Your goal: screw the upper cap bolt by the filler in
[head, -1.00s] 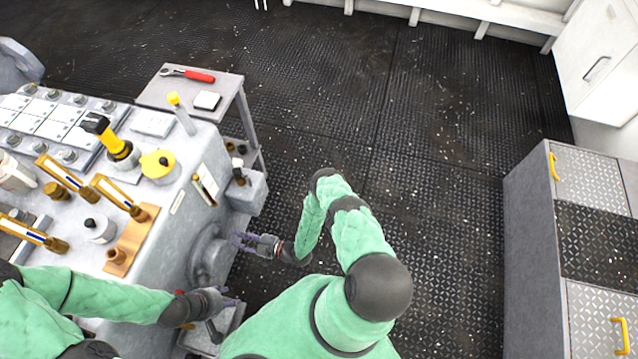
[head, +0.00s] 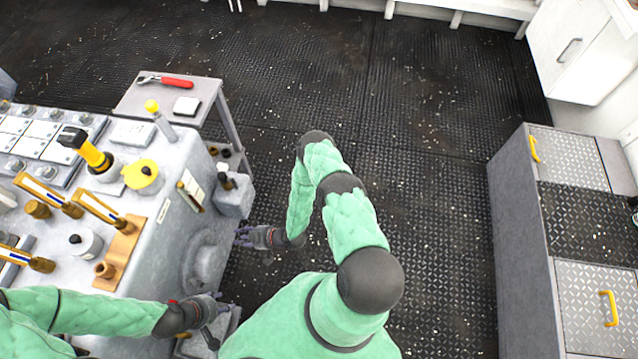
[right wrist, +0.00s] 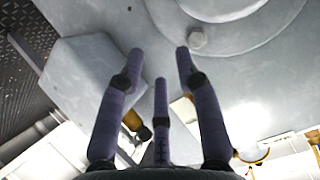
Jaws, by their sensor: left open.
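A round flange (head: 204,258) stands out from the side of the grey machine; it also shows at the top of the right wrist view (right wrist: 215,12), with a bolt head (right wrist: 197,38) on its lower part. My right gripper (head: 243,237) is just right of the flange. Its three fingers (right wrist: 163,65) are spread and empty, and they point up toward the machine's side, the bolt head just above the right finger's tip. My left gripper (head: 222,304) is open below the flange, low by the machine. The yellow-lidded filler (head: 141,174) is on the machine's top.
A grey box (head: 235,197) juts from the machine's side above my right gripper. A small side table (head: 150,97) holds a red-handled tool (head: 175,82). The dark floor (head: 440,190) to the right is clear up to the grey cabinet (head: 515,215).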

